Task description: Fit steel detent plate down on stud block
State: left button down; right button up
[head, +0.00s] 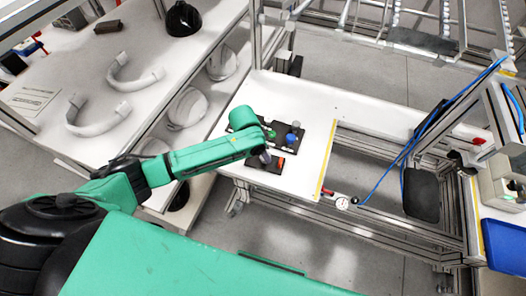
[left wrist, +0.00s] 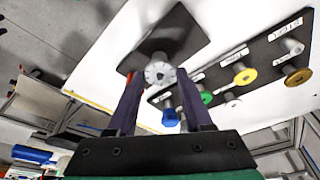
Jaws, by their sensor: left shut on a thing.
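The steel detent plate (left wrist: 158,74) is a small grey notched disc with a hole in its middle. It sits between the fingertips of my left gripper (left wrist: 159,84), which is shut on it. Directly behind the disc in the left wrist view, a grey round stud block (left wrist: 172,38) stands on a dark square base (left wrist: 188,18). I cannot tell whether disc and block touch. In the head view my left gripper (head: 265,156) is over the dark base (head: 262,166) on the white table, and its fingers largely hide the disc and block. My right gripper is not in view.
A dark labelled board (left wrist: 245,58) beside the base carries several pegs with coloured discs, including blue (left wrist: 170,117) and green ones. The white table (head: 318,106) is clear to the right. A side bench (head: 150,35) at left holds grey curved parts. A blue hose (head: 400,160) hangs at right.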

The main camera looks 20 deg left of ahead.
pick_arm(q)
jog(key=shift+f, duration=0.55)
jog(key=shift+c, duration=1.1)
grip_release()
jog(key=b+v, duration=0.2)
jog(key=v, duration=1.2)
jog(key=shift+s+r, duration=0.15)
jog(key=shift+r, duration=0.1)
